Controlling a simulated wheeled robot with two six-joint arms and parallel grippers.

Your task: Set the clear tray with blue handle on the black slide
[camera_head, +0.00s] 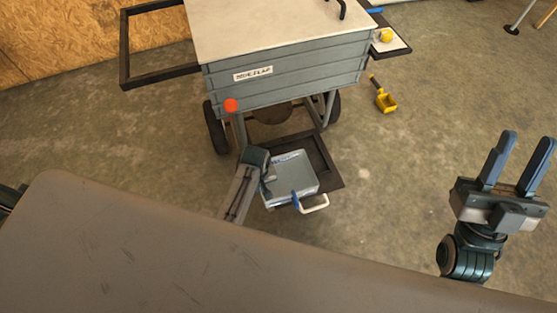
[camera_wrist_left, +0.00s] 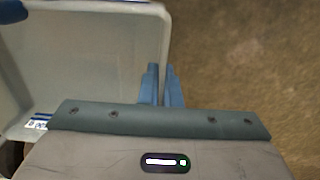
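The clear tray (camera_head: 293,172) is in the middle of the head view, low in front of the grey cart, with blue parts and a pale loop handle (camera_head: 314,206) on its near right side. My left gripper (camera_head: 270,182) is at its left edge. In the left wrist view the tray (camera_wrist_left: 85,60) fills the left side, and the narrow-set fingers (camera_wrist_left: 162,88) close on its side wall. The black slide (camera_head: 330,170) shows behind and right of the tray, which partly covers it; I cannot tell if they touch. My right gripper (camera_head: 525,145) is open and empty at far right.
The grey cart (camera_head: 285,70) stands on wheels, with a black side frame (camera_head: 123,50) at left and a red knob (camera_head: 231,105). A yellow scoop (camera_head: 385,101) lies on the floor at right. A brown surface (camera_head: 150,250) fills the front. Floor between tray and right gripper is clear.

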